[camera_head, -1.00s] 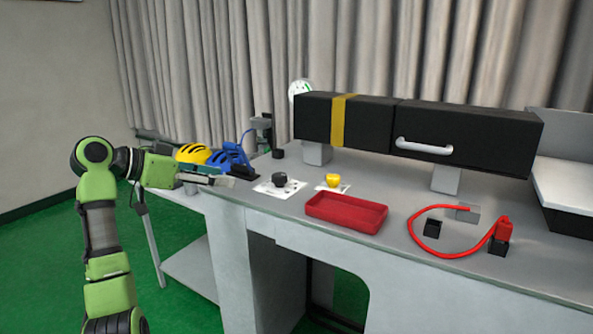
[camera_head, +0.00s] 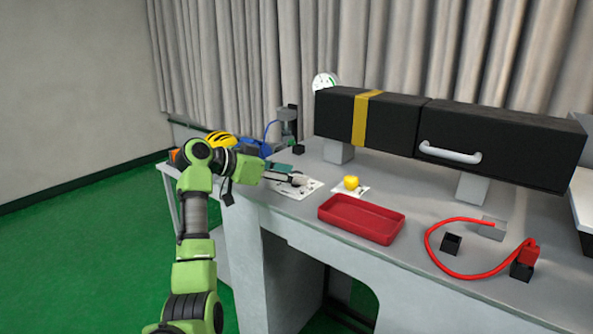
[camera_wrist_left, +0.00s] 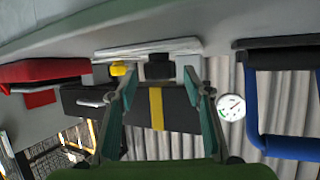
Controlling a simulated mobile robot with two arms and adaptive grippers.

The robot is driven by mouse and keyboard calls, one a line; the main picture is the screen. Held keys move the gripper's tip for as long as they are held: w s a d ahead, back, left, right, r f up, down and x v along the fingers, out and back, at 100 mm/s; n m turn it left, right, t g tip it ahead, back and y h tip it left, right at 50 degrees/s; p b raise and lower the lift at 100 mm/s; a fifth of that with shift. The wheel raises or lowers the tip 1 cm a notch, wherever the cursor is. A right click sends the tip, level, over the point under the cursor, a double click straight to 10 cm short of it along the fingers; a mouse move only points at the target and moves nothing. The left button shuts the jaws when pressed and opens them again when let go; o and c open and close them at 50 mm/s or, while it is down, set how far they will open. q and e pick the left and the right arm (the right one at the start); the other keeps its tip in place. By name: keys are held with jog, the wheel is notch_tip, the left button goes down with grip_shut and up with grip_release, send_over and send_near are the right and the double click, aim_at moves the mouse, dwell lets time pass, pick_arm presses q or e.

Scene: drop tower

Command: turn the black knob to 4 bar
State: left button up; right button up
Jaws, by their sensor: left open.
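My left gripper (camera_head: 297,180) is open, with its fingers low over the white plate (camera_head: 309,188) at the left end of the bench. The black knob is mostly hidden by the gripper in the head view. In the left wrist view the black knob (camera_wrist_left: 158,68) appears in the gap between the two spread fingertips; I cannot tell if they touch it. A round white gauge (camera_head: 325,83) stands behind the bench and also shows in the left wrist view (camera_wrist_left: 231,107). Its reading is too small to tell. My right gripper is out of view.
A yellow knob (camera_head: 351,183) sits close to the right. A red tray (camera_head: 362,219) is in front of it. A long black box (camera_head: 395,124) with a yellow band stands behind. A red hose (camera_head: 437,262) lies at right. Yellow and blue helmet-like items (camera_head: 219,140) are left.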

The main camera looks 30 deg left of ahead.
pick_arm(q)
jog(key=shift+w+d+f, duration=0.25)
jog(key=shift+w, duration=0.4)
jog(key=shift+w+d+f, duration=0.1)
jog(key=shift+w+f, duration=0.05)
jog(key=shift+w, duration=0.05)
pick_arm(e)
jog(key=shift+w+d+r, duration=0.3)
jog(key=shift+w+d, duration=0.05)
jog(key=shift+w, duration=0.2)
pick_arm(q)
jog(key=c, duration=1.1)
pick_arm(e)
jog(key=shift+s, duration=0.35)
